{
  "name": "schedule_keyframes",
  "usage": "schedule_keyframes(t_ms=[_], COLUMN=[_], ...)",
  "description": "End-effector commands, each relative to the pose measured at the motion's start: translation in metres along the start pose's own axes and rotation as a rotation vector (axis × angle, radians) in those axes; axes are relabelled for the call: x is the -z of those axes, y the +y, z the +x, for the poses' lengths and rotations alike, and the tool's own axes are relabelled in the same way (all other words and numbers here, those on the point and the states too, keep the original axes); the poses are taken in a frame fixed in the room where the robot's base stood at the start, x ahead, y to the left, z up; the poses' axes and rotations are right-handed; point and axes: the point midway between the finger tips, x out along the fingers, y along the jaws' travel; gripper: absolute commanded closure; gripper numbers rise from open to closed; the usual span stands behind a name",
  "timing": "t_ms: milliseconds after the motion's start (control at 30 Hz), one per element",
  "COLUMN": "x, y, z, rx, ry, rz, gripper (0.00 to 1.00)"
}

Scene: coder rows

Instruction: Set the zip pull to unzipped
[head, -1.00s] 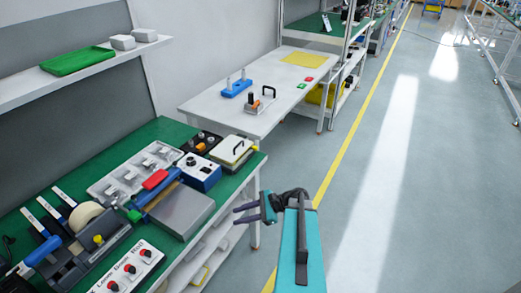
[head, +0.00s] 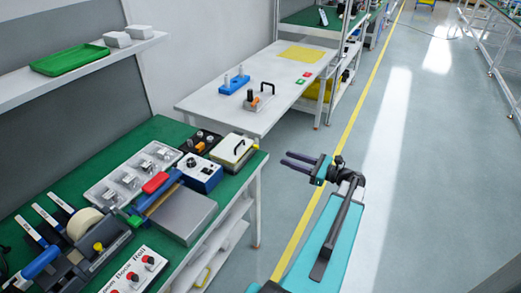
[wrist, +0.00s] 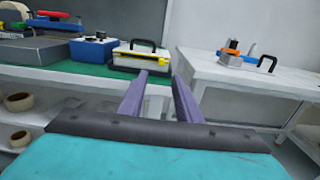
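A cream case (head: 232,150) with a black handle stands at the right end of the green bench. My gripper (head: 286,156) is over the aisle, to the right of the bench and apart from the case. In the wrist view its two purple fingers (wrist: 160,75) are spread, with nothing between them.
A blue box with a knob (head: 200,174) stands left of the case, with a grey box (head: 182,213) in front. A white table (head: 270,120) behind carries a blue block (head: 233,86) and a handled fixture (head: 258,99). The aisle floor (head: 385,200) at right is clear.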

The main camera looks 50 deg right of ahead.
Motion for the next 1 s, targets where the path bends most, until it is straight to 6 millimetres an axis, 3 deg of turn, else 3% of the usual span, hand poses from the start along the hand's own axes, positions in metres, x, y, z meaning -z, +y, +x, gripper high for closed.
schedule_keyframes(t_ms=[467, 667, 1000], x=[0.000, -0.001, -0.001], y=[-0.007, -0.008, -0.009], z=[-0.008, 0.006, 0.047], rx=[0.020, 0.020, 0.020], ry=[0.001, 0.001, 0.001], rz=[-0.001, -0.001, -0.001], gripper=[0.69, 0.69, 0.69])
